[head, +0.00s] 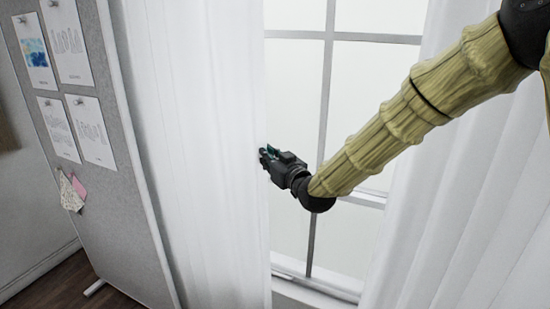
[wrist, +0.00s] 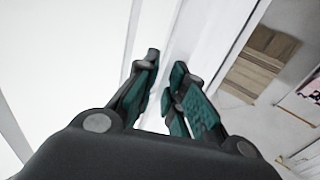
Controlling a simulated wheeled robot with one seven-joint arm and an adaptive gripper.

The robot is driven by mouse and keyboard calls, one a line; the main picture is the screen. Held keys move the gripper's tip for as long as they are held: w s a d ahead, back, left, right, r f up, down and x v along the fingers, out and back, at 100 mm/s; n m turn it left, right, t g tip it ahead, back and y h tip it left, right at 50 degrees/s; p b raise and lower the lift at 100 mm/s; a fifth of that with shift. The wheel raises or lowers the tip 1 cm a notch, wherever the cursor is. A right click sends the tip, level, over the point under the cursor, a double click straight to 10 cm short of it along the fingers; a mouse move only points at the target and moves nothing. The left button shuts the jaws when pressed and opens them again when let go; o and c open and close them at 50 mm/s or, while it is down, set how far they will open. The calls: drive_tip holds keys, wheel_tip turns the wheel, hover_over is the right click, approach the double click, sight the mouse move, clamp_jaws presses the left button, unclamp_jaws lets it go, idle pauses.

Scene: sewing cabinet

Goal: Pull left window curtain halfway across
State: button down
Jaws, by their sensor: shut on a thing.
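The left curtain (head: 195,150) is white and hangs in folds at the left of the window (head: 335,90) in the head view. My gripper (head: 266,154) is at the curtain's right edge, about midway up the picture, and is shut on that edge. In the wrist view the two teal-padded fingers (wrist: 165,90) are close together, with a narrow white strip of the curtain (wrist: 178,50) running up from between them. The fingers hide the gripped part. The right curtain (head: 470,190) hangs at the right side of the window, partly behind my arm.
A grey pin board (head: 130,190) with several pinned sheets stands left of the left curtain, on a foot over the wooden floor (head: 60,285). The window sill (head: 310,290) runs below the glass. The glass between the two curtains is uncovered.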

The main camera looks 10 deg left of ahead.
idle(0.3)
drive_tip(key=c, duration=1.5)
unclamp_jaws()
drive_tip(key=shift+d, duration=0.1)
drive_tip(key=shift+s, duration=0.1)
drive_tip(key=v, duration=1.2)
